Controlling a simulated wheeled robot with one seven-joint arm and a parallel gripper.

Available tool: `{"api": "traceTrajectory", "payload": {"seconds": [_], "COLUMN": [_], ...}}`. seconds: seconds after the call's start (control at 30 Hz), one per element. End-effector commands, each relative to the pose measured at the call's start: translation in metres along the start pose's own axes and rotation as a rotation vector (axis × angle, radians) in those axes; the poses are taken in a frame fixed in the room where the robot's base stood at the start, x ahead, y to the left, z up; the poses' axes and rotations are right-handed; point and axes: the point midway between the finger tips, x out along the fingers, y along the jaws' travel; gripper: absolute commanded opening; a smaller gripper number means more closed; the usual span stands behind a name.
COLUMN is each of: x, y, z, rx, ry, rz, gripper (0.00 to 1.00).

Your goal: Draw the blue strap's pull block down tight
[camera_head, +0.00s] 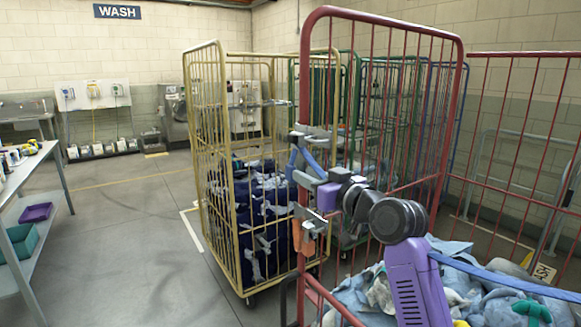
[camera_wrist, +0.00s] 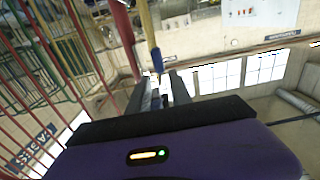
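In the wrist view the fingers (camera_wrist: 160,92) stand apart at either side of a small pale and dark piece. A blue piece (camera_wrist: 156,60) shows just beyond them. I cannot tell whether either is the pull block, or whether the fingers touch it. An orange piece (camera_head: 297,236) shows below the gripper by the post.
The red cage cart (camera_head: 385,22) holds heaped light-blue laundry (camera_head: 355,297), and another blue strap (camera_head: 500,278) crosses it. A yellow cage cart (camera_head: 212,130) with dark-blue bags stands close behind on the left. Open floor (camera_head: 130,230) lies left, before a side table (camera_head: 60,180).

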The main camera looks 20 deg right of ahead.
Motion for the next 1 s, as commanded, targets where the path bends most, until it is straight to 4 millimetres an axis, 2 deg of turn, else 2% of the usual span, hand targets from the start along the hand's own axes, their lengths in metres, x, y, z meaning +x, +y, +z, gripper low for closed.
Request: {"api": "traceTrajectory", "payload": {"seconds": [0.3, 0.5, 0.7, 0.93, 0.97, 1.0], "x": [0.044, 0.066, 0.074, 0.074, 0.074, 0.074], "y": [0.000, 0.000, 0.000, 0.000, 0.000, 0.000], "z": [-0.002, -0.001, -0.001, -0.001, -0.001, -0.001], "rx": [-0.001, -0.001, -0.001, -0.001, -0.001, -0.001], "ry": [0.001, 0.002, 0.004, 0.004, 0.004, 0.004], "rz": [0.000, 0.001, 0.002, 0.002, 0.002, 0.003], "gripper": [0.25, 0.25, 0.25, 0.25, 0.22, 0.14]}}
